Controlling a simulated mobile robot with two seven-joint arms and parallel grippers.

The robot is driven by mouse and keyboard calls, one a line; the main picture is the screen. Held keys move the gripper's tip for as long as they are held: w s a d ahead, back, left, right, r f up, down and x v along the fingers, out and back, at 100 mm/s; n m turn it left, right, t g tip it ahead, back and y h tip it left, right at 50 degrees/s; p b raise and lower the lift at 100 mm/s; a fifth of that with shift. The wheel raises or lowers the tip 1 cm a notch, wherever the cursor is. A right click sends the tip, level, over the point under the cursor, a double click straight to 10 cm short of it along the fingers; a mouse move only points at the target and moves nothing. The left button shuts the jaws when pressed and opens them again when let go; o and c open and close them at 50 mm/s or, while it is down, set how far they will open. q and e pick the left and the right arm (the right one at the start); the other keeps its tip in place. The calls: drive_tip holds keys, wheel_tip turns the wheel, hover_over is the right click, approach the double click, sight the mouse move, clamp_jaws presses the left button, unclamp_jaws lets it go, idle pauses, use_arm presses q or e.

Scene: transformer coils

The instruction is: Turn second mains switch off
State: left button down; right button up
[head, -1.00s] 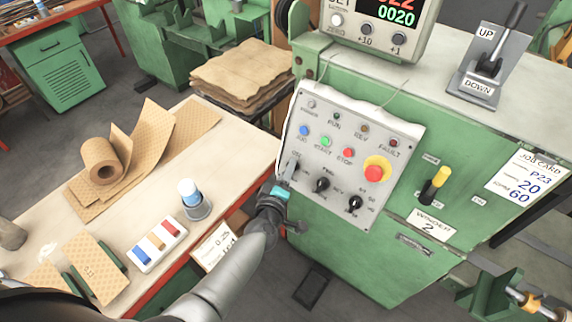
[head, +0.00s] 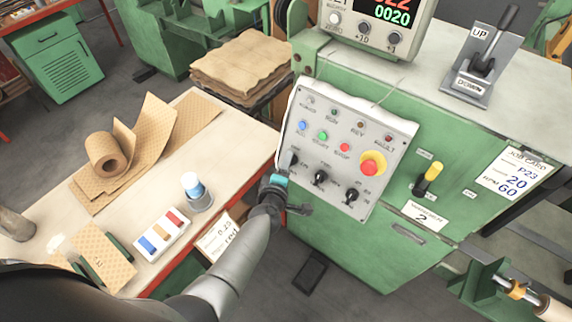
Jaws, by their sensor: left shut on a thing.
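A light grey control panel (head: 336,128) is on the green machine's front. At its lower left is a small grey switch lever (head: 288,160), which I take for the mains switch; its markings are too small to read. My left gripper (head: 281,175), dark with a teal part, is at this lever and shut on it. The fingertips and the lever's lower end are mostly hidden. I cannot tell the lever's exact position. My right gripper is not in view.
Two black rotary knobs (head: 320,177) and a red emergency button (head: 371,168) on yellow are right of the lever. A yellow-tipped lever (head: 429,176) is farther right. The workbench (head: 140,185) at left carries a paper roll (head: 107,153) and a tray of coloured pieces (head: 160,236).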

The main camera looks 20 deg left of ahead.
use_arm(q)
drive_tip(key=shift+c, duration=1.4)
unclamp_jaws()
drive_tip(key=shift+s, duration=0.1)
drive_tip(key=a+p+v, duration=0.1)
drive_tip(key=p+v, duration=0.2)
drive_tip(key=v, duration=1.2)
drive_tip(key=shift+d, duration=0.45)
